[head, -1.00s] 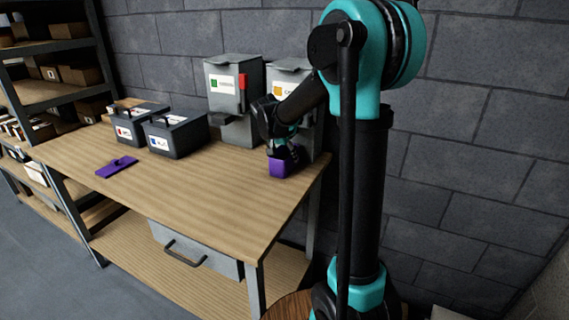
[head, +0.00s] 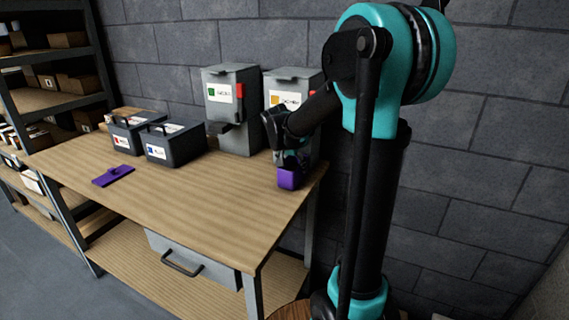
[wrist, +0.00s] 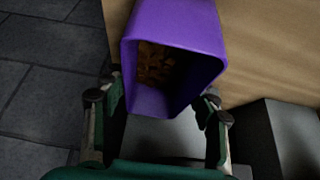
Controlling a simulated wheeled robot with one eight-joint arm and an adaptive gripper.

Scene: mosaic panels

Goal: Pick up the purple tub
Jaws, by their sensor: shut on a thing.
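The purple tub (head: 289,178) is at the right end of the wooden workbench in the head view, just under my gripper (head: 287,160). In the wrist view the tub (wrist: 178,25) is open-topped, with brown pieces (wrist: 155,65) inside. My gripper (wrist: 155,112) is shut on the tub, with one finger on each side of it. Whether the tub's base touches the bench is hard to tell. A flat purple lid (head: 113,175) with a small handle lies apart on the left of the bench.
Two dark boxes with handles (head: 175,145) and two grey dispensers (head: 232,110) stand along the back of the workbench (head: 200,210). A shelf rack (head: 50,100) is at the left. A stone wall is close behind. The middle and front of the bench are clear.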

